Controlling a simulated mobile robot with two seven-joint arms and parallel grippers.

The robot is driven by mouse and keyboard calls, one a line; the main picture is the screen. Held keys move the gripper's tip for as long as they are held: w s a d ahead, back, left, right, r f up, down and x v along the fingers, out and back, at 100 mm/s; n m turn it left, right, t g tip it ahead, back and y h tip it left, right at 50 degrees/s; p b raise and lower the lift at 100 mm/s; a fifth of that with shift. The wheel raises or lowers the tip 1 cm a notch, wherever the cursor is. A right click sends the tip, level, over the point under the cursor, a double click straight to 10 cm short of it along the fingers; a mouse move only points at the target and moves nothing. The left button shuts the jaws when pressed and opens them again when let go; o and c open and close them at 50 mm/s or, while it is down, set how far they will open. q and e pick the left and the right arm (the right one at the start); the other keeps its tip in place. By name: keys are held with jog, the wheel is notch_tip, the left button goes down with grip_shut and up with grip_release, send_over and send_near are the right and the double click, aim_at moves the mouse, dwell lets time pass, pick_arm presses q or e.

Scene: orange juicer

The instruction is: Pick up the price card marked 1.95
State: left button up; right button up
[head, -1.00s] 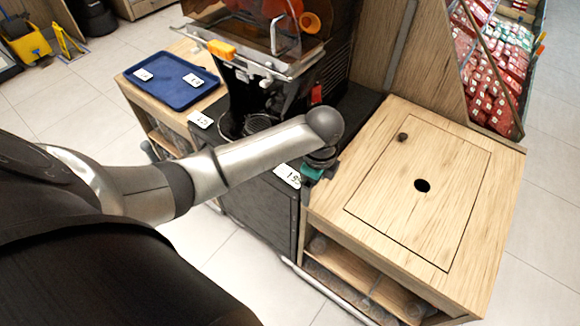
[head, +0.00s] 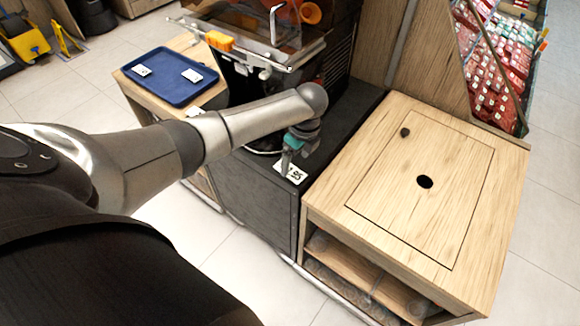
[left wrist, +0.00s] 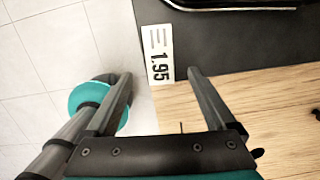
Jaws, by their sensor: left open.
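The white price card marked 1.95 (head: 296,174) lies at the front edge of the dark cabinet top, beside the wooden counter. My left gripper (head: 286,165) is open and empty, pointing down above the card. In the left wrist view its two fingers (left wrist: 160,73) lie either side of the card's lower end, with a gap on both sides. I cannot tell how high the fingertips are above the card. My right gripper does not show.
The orange juicer (head: 262,55) stands behind my left arm on the dark cabinet (head: 252,195). A blue tray (head: 170,88) with two small cards is at the left. Another card (head: 194,113) is partly hidden by my arm. The wooden counter (head: 400,240) at right is mostly clear.

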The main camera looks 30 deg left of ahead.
aim_at(290, 171)
pick_arm(q)
jog(key=f, duration=0.1)
jog(key=a+f+b, duration=0.1)
jog(key=f, duration=0.1)
jog(key=f+b, duration=0.1)
jog(key=f, duration=0.1)
jog(key=shift+w+a, duration=0.1)
jog(key=shift+a, duration=0.2)
grip_shut()
dwell(0.5)
